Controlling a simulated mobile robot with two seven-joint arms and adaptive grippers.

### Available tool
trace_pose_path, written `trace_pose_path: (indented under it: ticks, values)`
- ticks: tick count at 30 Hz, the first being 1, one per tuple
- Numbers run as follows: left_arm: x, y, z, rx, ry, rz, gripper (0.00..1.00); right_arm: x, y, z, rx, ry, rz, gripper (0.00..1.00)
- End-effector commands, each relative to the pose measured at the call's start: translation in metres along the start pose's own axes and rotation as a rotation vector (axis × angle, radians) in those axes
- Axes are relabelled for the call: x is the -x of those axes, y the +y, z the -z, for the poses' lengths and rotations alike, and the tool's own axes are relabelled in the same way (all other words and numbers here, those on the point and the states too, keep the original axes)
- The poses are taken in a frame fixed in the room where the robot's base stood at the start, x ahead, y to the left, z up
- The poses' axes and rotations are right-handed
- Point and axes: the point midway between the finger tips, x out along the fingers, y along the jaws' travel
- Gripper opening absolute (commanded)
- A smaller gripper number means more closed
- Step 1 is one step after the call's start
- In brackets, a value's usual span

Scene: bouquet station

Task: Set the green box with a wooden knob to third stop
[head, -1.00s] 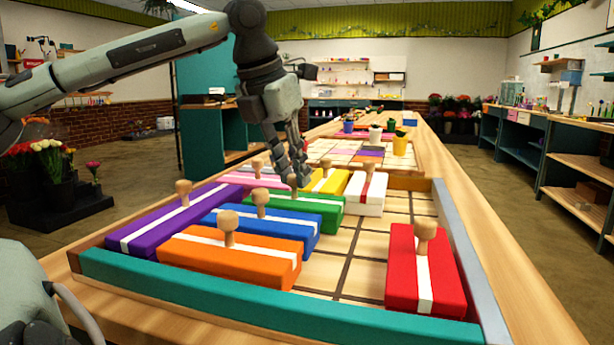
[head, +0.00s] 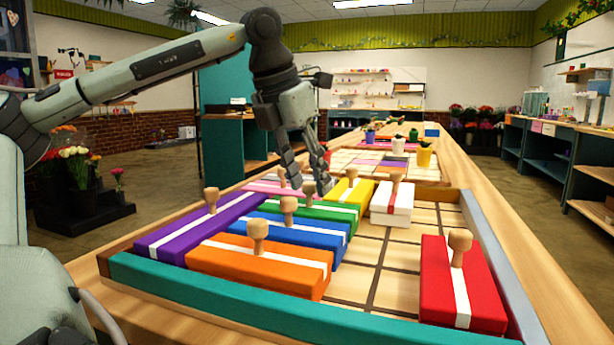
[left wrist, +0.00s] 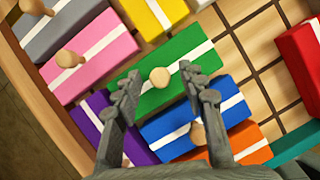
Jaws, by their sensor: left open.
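The green box (head: 334,213) with a white stripe and a wooden knob (head: 309,188) lies in the sliding-box tray (head: 250,298), among the other boxes. In the left wrist view the green box (left wrist: 184,52) is near the middle, its knob (left wrist: 160,77) between my fingertips. My left gripper (head: 309,182) is open over the green box, one finger on each side of the knob. I see a gap on both sides in the left wrist view (left wrist: 160,75). My right gripper is not in view.
The blue box (head: 310,230) and orange box (head: 260,265) lie nearer, the purple box (head: 190,232) left. The yellow box (head: 352,190) and white box (head: 392,205) are beyond. The red box (head: 465,285) is at right. Bare gridded floor (head: 395,255) lies between.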

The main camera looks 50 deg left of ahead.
Motion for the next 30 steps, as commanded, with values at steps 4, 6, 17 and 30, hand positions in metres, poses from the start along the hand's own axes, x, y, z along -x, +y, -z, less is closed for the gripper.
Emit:
trace_pose_path:
  ticks: [4, 6, 17, 30]
  values:
    - [0.007, 0.0, 0.0, 0.0, 0.0, -0.001, 0.41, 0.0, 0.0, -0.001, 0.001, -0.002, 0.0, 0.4]
    - [0.017, 0.0, -0.001, 0.0, -0.002, -0.003, 0.41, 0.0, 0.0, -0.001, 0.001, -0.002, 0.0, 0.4]
    - [0.09, 0.0, -0.001, 0.002, -0.002, -0.002, 0.41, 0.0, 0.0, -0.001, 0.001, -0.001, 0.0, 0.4]
    - [0.12, 0.0, 0.0, 0.0, 0.0, 0.001, 0.41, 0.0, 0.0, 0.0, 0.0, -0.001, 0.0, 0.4]
